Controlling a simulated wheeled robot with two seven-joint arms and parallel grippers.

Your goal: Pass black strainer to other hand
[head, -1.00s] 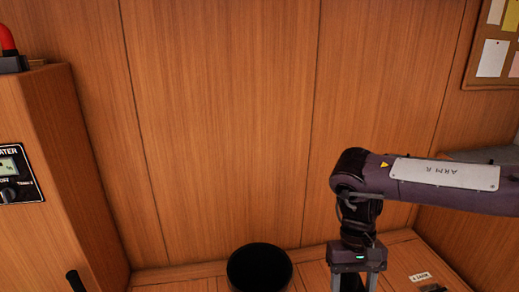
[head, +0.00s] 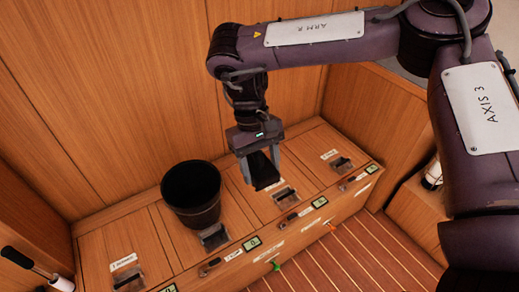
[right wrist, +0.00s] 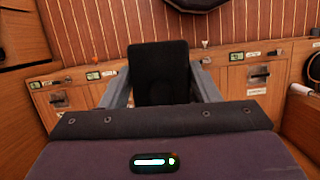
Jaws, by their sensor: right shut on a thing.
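The black strainer (head: 264,172) shows as a flat, dark, rounded-rectangular piece. It is between the fingers of my right gripper (head: 262,165), which points down over the wooden bench in the head view. The gripper is shut on it. In the right wrist view the strainer (right wrist: 160,72) stands between the two grey fingers, its broad dark face toward the camera. Its far side is hidden. My left gripper is in neither view.
A black bin (head: 192,190) stands open on the bench (head: 235,215), just left of my right gripper. Latches and small displays line the bench's front edge. A black-handled thing (head: 18,257) sticks out at lower left. The striped wooden floor (head: 350,255) in front looks clear.

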